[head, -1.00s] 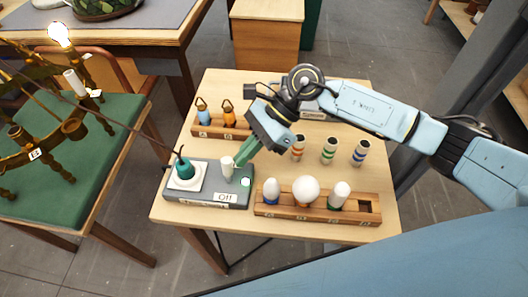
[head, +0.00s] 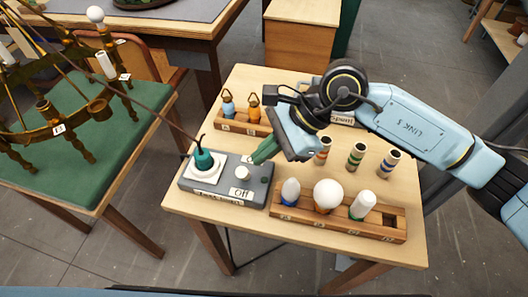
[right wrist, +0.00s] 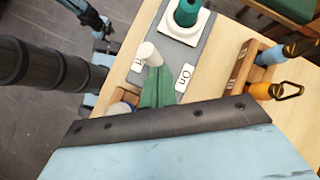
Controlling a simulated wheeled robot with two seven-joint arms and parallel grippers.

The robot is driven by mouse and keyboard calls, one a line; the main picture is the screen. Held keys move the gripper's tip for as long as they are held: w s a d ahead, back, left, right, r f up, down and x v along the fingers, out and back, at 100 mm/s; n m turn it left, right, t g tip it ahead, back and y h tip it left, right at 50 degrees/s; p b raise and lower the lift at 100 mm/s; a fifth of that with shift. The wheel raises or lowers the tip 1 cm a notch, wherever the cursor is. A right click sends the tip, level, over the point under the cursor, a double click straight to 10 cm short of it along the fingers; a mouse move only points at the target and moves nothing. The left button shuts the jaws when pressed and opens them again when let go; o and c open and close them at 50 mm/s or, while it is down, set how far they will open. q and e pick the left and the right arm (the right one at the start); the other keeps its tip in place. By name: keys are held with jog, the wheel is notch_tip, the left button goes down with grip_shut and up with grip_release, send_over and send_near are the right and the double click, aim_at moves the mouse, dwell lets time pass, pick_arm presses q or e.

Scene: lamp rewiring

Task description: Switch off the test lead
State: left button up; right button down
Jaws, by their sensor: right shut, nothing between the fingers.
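The grey test lead box (head: 184,186) lies at the left front of the small table. A teal plug (head: 204,160) stands on its white pad. Its white switch lever (head: 242,172) leans toward the "Off" label (head: 241,191); the lever also shows in the right wrist view (right wrist: 149,53), with the "On" label (right wrist: 186,77) on the other side. The indicator (head: 264,181) is dark. My right gripper (head: 259,158), with green fingers, is shut and empty just behind the lever; whether it touches is unclear. The chandelier bulb (head: 95,14) is unlit. My left gripper is out of view.
A wooden rack (head: 338,228) with bulbs stands right of the box. Striped sleeves (head: 356,155) stand behind it. A rack with blue and orange holders (head: 229,123) is at the back left. The brass chandelier (head: 98,106) is on the green-topped table (head: 120,180).

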jog(key=shift+r, duration=0.1)
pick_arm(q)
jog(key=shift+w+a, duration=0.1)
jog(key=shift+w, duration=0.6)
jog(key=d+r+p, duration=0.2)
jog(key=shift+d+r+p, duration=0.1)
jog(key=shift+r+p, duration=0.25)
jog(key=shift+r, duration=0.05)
pick_arm(e)
jog(key=s+v, duration=0.1)
jog(key=v, duration=0.9)
jog(key=shift+s+r, duration=0.15)
jog(key=shift+s, duration=0.2)
jog(key=shift+a, duration=0.15)
